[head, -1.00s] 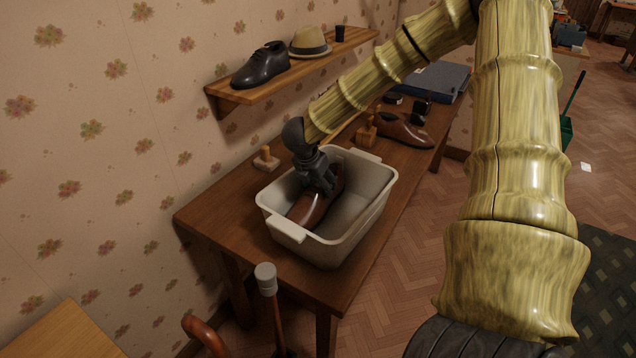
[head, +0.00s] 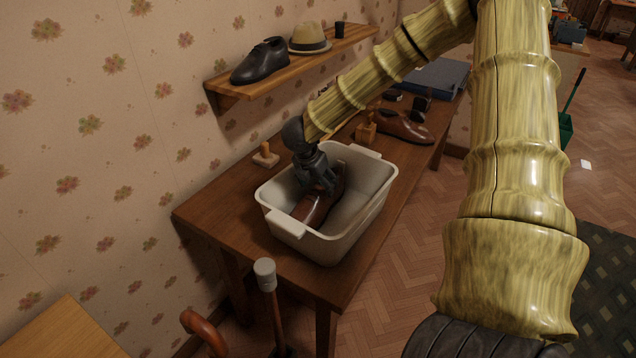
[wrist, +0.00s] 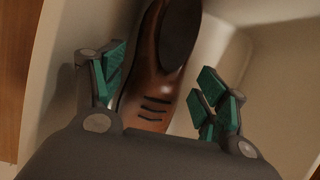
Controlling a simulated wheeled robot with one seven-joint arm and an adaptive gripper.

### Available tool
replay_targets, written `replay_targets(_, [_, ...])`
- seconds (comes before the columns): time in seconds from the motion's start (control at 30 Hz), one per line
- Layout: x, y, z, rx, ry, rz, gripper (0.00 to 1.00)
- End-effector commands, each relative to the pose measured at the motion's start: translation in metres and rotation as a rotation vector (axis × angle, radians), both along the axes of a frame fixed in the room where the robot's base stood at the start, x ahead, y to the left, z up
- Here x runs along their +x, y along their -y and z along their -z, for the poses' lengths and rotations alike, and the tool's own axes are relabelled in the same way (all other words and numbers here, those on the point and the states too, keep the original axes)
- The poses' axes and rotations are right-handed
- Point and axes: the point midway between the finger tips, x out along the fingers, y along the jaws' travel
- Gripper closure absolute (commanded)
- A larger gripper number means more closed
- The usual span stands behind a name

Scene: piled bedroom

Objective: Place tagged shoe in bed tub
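A brown leather shoe (head: 313,208) lies inside a pale cream tub (head: 349,236) on the wooden table, along the tub's left side. My gripper (head: 325,188) reaches down into the tub over the shoe. In the wrist view, the shoe (wrist: 153,100) shows its dark opening and lace bars between the green finger pads of my gripper (wrist: 160,92). The fingers are spread, with a clear gap between the right pads and the shoe. Another brown shoe (head: 405,127) stands on the table beyond the tub. I see no tag on either shoe.
A wall shelf (head: 290,71) holds a black shoe (head: 261,62), a hat (head: 309,38) and a dark cup. Wooden-handled items (head: 266,155) stand behind the tub, and a blue-grey case (head: 437,78) lies farther back. A grey-topped stick (head: 270,290) stands by the table's front edge.

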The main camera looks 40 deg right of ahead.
Motion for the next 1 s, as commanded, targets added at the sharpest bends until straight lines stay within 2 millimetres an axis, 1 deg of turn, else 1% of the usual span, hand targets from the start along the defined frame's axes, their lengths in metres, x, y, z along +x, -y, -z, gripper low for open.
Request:
replay_targets(0.3, [0.000, 0.000, 0.000, 0.000, 0.000, 0.000, 0.18])
replay_targets(0.47, [0.000, 0.000, -0.007, 0.000, 0.000, 0.000, 0.18])
replay_targets(0.57, [0.000, 0.000, -0.018, -0.001, 0.000, 0.000, 0.18])
replay_targets(0.6, [0.000, -0.002, -0.018, 0.000, 0.002, 0.000, 0.18])
replay_targets(0.67, [-0.001, -0.006, -0.025, 0.000, 0.003, 0.000, 0.18])
replay_targets(1.0, [-0.006, -0.023, -0.070, -0.001, 0.003, 0.000, 0.18])
